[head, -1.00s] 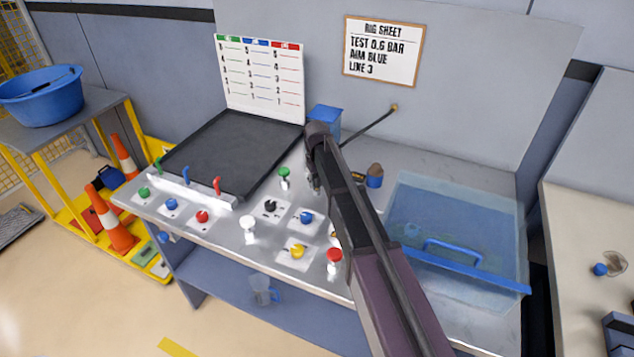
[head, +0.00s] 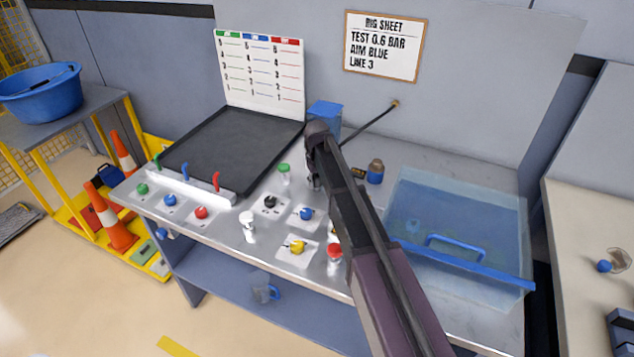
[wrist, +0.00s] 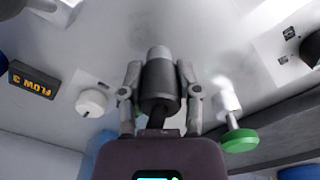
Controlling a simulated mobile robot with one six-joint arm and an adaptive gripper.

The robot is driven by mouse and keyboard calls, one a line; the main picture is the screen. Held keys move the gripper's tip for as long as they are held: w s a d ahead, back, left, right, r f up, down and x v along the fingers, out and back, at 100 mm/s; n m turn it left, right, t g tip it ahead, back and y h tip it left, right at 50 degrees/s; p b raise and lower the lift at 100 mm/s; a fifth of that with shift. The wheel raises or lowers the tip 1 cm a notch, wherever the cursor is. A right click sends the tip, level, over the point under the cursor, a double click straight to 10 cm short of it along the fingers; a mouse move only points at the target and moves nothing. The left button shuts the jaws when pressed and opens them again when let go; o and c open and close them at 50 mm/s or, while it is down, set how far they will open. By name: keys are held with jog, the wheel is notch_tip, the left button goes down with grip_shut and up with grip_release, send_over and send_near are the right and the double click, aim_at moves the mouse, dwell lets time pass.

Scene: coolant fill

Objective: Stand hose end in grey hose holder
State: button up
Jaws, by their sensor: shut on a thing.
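My gripper (wrist: 160,98) is shut on the hose end (wrist: 158,78), a dark grey cylinder with a paler tip, held between both fingers. The tip points away from the wrist, over the metal bench top. In the head view my arm covers most of the gripper and the hose end. The black hose (head: 370,125) runs from a wall fitting down behind my arm. I cannot pick out the grey hose holder for certain, nor tell whether the hose end touches it.
A green-capped post (head: 284,172) stands left of my gripper. A blue box (head: 325,114) and a brown-topped blue jar (head: 375,171) stand behind. Several knobs line the front.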

aim_at(317, 175)
jog(key=shift+f, duration=0.15)
jog(key=o, duration=1)
jog(key=shift+r, duration=0.25)
notch_tip(317, 175, up, 9)
jog(key=p, duration=0.9)
jog(key=shift+f, duration=0.2)
